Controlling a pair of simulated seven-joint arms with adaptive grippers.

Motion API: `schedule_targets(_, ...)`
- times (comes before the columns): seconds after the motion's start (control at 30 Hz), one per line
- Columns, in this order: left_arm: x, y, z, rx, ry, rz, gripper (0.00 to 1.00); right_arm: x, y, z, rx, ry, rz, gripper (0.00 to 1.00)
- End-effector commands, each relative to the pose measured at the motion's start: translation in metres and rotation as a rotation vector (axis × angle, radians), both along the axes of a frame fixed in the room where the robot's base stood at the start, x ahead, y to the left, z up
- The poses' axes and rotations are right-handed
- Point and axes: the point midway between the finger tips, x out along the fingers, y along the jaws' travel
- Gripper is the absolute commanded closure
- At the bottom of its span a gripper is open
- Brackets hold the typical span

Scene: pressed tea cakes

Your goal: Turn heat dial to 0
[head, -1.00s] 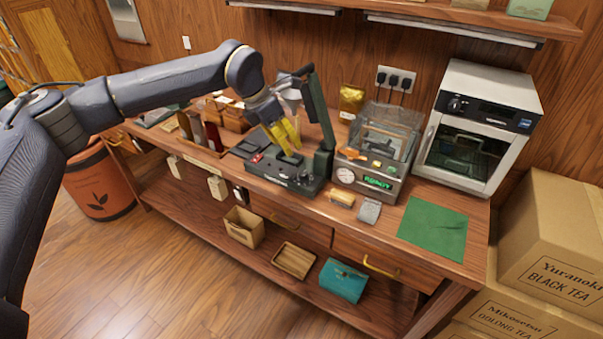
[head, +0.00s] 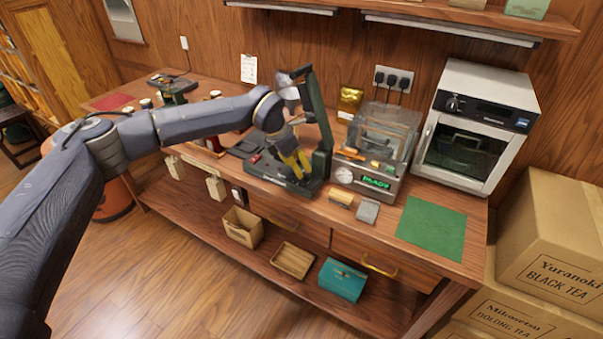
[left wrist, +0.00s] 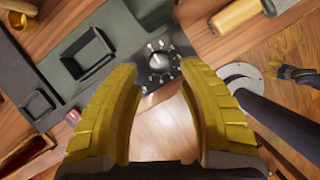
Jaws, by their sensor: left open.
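A round silver dial (left wrist: 159,59) with marks around it sits on a metal plate of the dark green press (head: 322,160), seen in the left wrist view. My left gripper (head: 298,164) is over the press base in the head view. In the left wrist view its two yellow fingers (left wrist: 157,72) are open, one on each side of the dial, with nothing between them. I cannot tell whether they touch it. The gripper hides part of the press base in the head view. What looks like my right gripper (left wrist: 272,70) shows small at the right of the left wrist view.
The press's upright arm rises beside my gripper. A sealing machine (head: 372,180) with a green display stands to the right, then a white oven (head: 480,125). A green mat (head: 432,228) lies bare at the right front.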

Motion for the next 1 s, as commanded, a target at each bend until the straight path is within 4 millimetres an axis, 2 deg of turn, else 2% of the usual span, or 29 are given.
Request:
schedule_targets(0.1, 0.003, -0.006, -0.017, 0.0, 0.001, 0.0, 0.6, 0.0, 0.0, 0.0, 0.0, 0.0, 0.0, 0.56)
schedule_targets(0.33, 0.008, -0.013, -0.036, 0.0, 0.001, 0.0, 0.6, 0.0, 0.001, 0.0, 0.001, -0.001, -0.001, 0.56)
schedule_targets(0.87, 0.01, -0.015, -0.043, -0.001, -0.001, -0.001, 0.59, 0.0, 0.001, 0.0, 0.001, -0.001, 0.0, 0.56)
schedule_targets(1.0, 0.01, -0.015, -0.043, -0.001, -0.001, 0.0, 0.76, 0.0, 0.001, 0.0, 0.001, -0.001, 0.0, 0.56)
